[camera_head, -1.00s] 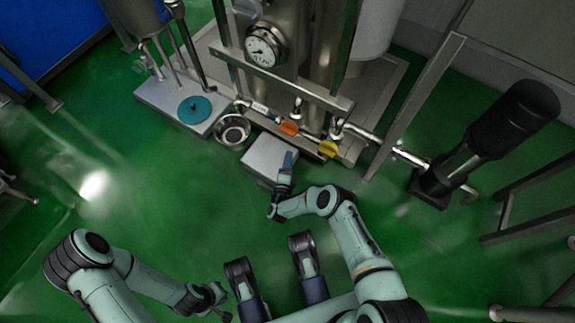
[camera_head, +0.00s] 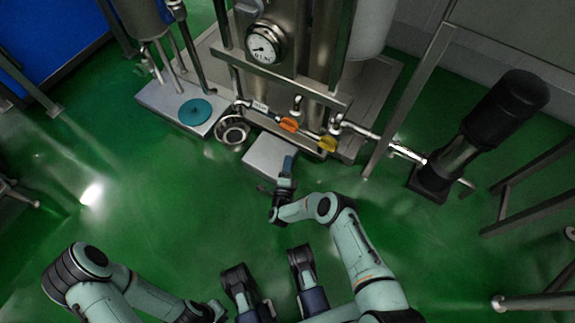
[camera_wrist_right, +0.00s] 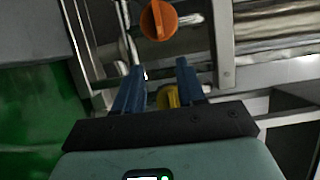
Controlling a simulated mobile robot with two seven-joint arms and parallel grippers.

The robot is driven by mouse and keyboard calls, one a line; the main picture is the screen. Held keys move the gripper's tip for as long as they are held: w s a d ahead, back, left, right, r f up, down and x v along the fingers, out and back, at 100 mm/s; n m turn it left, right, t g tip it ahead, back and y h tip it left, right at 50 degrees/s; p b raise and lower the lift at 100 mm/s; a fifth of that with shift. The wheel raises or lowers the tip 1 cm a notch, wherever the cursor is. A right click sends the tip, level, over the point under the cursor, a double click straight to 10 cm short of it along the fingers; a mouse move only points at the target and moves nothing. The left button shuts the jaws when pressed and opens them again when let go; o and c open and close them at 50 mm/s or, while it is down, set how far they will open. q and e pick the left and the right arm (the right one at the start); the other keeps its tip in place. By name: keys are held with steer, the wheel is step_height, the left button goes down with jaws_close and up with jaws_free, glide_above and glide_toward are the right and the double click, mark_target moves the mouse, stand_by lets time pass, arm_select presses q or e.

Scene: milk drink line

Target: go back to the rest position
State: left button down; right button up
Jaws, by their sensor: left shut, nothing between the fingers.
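My right gripper (camera_head: 288,164) reaches toward the steel machine, in front of its valves and above the pale block. In the right wrist view, its two blue fingers (camera_wrist_right: 158,88) stand apart with nothing held between them. The orange valve handle (camera_wrist_right: 158,20) is beyond the fingertips, and the yellow valve handle (camera_wrist_right: 168,97) shows between the fingers, farther off. My left gripper (camera_head: 216,310) is low in the head view, close to my body and far from the machine. It is shut and empty, small and partly dark.
A pressure gauge (camera_head: 265,43) sits on the steel machine. A steel bowl (camera_head: 232,129), a teal disc (camera_head: 195,111) on a pale platform (camera_head: 160,98), and a pale block (camera_head: 268,156) stand before it. A black pump (camera_head: 490,125) is at right. Green floor (camera_head: 130,190) is open at left.

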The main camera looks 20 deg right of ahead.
stand_by(0.3)
